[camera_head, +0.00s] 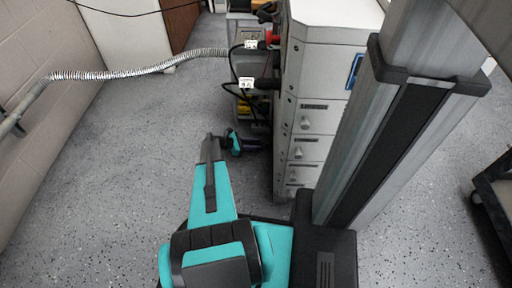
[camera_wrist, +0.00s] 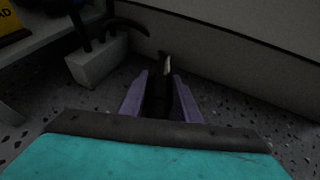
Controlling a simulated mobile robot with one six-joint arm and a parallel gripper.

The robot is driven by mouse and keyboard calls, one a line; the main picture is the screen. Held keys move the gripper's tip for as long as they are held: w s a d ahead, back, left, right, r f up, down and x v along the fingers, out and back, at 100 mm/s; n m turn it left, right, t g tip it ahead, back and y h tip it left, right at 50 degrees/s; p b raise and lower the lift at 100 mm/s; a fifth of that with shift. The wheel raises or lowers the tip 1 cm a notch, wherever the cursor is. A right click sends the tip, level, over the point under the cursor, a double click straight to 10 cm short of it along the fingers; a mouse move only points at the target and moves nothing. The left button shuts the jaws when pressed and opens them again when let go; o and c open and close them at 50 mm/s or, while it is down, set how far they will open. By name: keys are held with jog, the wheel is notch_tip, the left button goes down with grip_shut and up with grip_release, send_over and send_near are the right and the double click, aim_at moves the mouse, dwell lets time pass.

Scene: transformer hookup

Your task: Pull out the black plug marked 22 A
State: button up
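Two black cables with white tags show at the left side of the grey cabinet in the head view. The upper tag (camera_head: 251,44) is beside a red connector (camera_head: 272,38), and the lower tag (camera_head: 246,83) is on a black plug and cable. The lettering is too small to read, so I cannot tell which is 22 A. My gripper (camera_head: 256,145) is low beside the cabinet, below and apart from the tags. In the wrist view its two fingers (camera_wrist: 160,80) stand apart. A dark shape with a pale tip shows between them; I cannot tell what it is.
The grey cabinet (camera_head: 310,100) stands right of my gripper. A ribbed hose (camera_head: 135,72) crosses from the left wall. In the wrist view a pale block (camera_wrist: 97,65) with dark parts on top and a yellow sign (camera_wrist: 10,18) are left. Speckled floor is clear at left.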

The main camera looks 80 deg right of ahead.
jog(key=c, duration=0.4)
jog(key=o, duration=0.4)
grip_shut()
jog(key=shift+w+a+p, duration=0.2)
jog(key=shift+w+p, duration=0.65)
jog(key=shift+w, duration=1.05)
jog(key=shift+w+a+p, duration=0.15)
jog(key=shift+w+p, duration=0.3)
jog(key=shift+w, duration=0.75)
jog(key=shift+w+a+p, duration=0.15)
jog(key=shift+w+p, duration=0.25)
jog(key=shift+w, duration=0.8)
